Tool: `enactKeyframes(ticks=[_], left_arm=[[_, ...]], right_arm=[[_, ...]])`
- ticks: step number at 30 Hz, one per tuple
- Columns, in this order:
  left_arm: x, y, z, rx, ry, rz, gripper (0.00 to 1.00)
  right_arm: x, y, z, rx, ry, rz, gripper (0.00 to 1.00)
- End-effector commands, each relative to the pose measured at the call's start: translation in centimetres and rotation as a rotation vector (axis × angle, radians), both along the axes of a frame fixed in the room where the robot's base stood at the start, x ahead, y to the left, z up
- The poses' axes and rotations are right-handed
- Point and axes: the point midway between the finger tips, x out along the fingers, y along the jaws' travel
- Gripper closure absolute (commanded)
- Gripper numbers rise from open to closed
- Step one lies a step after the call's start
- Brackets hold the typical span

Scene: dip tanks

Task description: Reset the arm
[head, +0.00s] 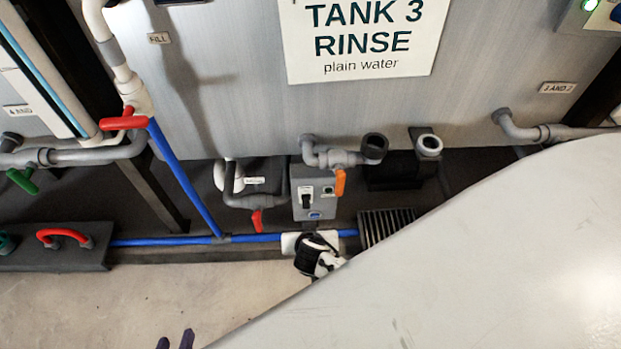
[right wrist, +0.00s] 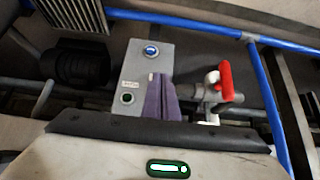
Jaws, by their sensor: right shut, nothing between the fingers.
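My left gripper (head: 176,341) shows only as two purple fingertips at the bottom edge of the head view. They stand apart with nothing visible between them. My right gripper (right wrist: 163,98) shows in the right wrist view with its purple fingers together and empty. It is in front of a grey control box (right wrist: 150,66) with a blue button and a green button, and hides part of its face. I cannot tell whether it touches the box. The same box (head: 302,205) shows upright in the head view, with a black and white part, likely my right wrist, just below it.
A red-handled valve (right wrist: 226,82) is beside the box. An orange handle (head: 340,182), grey pipes and a blue pipe (head: 190,185) run below the Tank 3 rinse sign (head: 362,40). The lower right is blocked; floor at lower left is clear.

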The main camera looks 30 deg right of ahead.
Motion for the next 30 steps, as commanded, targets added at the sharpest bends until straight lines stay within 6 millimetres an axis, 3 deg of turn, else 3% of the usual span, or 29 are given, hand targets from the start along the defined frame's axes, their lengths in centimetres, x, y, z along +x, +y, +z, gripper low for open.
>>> enactKeyframes(ticks=[19,23,30], left_arm=[[0.0,0.0,-0.1,0.0,0.001,0.001,0.69],[0.1,0.0,0.0,0.0,0.001,0.001,0.69],[0.1,0.0,-0.1,-0.001,0.0,0.001,0.69]], right_arm=[[-0.7,-0.2,0.7,-0.003,0.018,0.003,1.0],[-3.1,-0.7,2.8,-0.007,0.082,0.024,1.0],[-10.0,-1.1,9.5,0.014,0.254,0.193,1.0]])
